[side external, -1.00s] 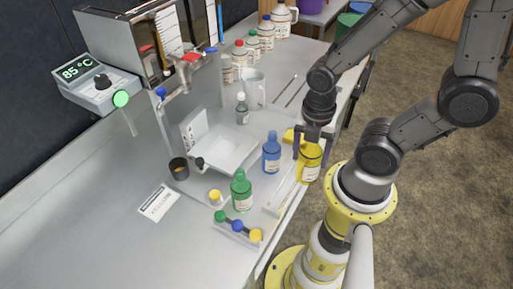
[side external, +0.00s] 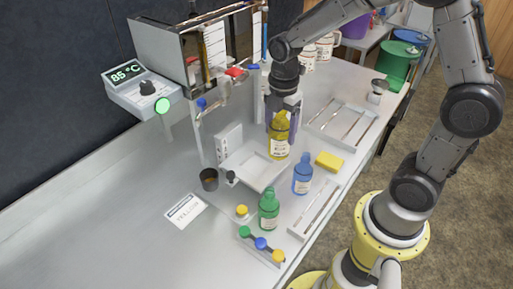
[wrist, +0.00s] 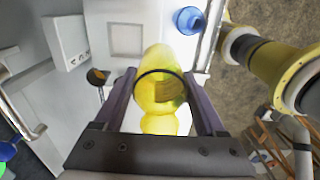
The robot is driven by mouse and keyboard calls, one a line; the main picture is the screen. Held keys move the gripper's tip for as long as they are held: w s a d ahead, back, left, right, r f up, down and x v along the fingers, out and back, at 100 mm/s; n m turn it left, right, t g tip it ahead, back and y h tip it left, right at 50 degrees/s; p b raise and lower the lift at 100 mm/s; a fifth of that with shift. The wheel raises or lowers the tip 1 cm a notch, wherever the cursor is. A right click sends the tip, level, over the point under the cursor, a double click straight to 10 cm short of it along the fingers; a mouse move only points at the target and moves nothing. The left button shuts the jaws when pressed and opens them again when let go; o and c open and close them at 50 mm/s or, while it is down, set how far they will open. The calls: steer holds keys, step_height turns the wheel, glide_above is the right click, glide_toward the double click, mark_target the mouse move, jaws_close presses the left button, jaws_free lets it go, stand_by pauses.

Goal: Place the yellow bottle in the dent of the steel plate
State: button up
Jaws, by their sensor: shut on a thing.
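The yellow bottle (side external: 279,142) is upright between the fingers of my gripper (side external: 282,118). My gripper is shut on it. The bottle is in front of the back right part of the pale steel plate (side external: 246,172) in the side view; I cannot tell its exact height above the surface. In the wrist view the yellow bottle (wrist: 160,72) sits between both fingers. The plate (wrist: 98,32) with its square dent (wrist: 127,39) lies beyond the bottle there, up and to the left. The dent looks empty in the wrist view.
A blue bottle (side external: 302,176) stands right of the plate, a green bottle (side external: 268,211) in front. A yellow sponge (side external: 329,162) and trays (side external: 342,122) lie to the right. The evaporator (side external: 185,55) stands behind.

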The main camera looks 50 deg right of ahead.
steer(key=shift+w+d+f, duration=0.1)
steer(key=shift+w+f, duration=1.25)
steer(key=shift+f, duration=0.35)
steer(key=shift+w+d+f, duration=0.1)
steer(key=shift+w+f, duration=1.25)
steer(key=shift+f, duration=0.4)
steer(key=shift+w+f, duration=1.35)
steer(key=shift+f, duration=0.35)
steer(key=shift+f, duration=0.1)
